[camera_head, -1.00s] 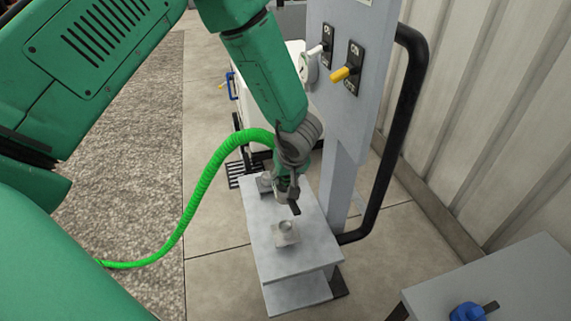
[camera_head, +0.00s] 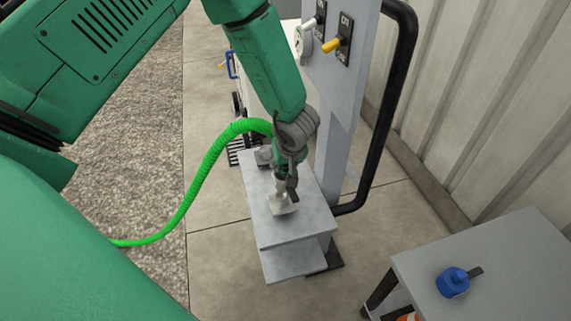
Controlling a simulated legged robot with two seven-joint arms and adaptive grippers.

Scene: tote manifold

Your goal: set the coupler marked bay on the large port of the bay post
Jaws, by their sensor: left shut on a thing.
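My left gripper (camera_head: 290,183) points down over the grey shelf of the bay post (camera_head: 337,150). It is shut on the coupler at the end of the green hose (camera_head: 205,178). The coupler is mostly hidden by the gripper, and no marking on it can be read. Its lower end is right at the front port (camera_head: 282,206), which has a pale square base on the shelf (camera_head: 290,236). I cannot tell whether the two touch or how far they overlap. A second port (camera_head: 264,155) stands farther back, partly hidden by the arm. My right gripper is out of view.
A blue capped part (camera_head: 453,282) lies on a grey table (camera_head: 500,262) at the lower right. A black bent rail (camera_head: 383,130) runs beside the post. Yellow (camera_head: 332,45) and white levers sit on the post. A corrugated wall (camera_head: 490,110) closes the right side.

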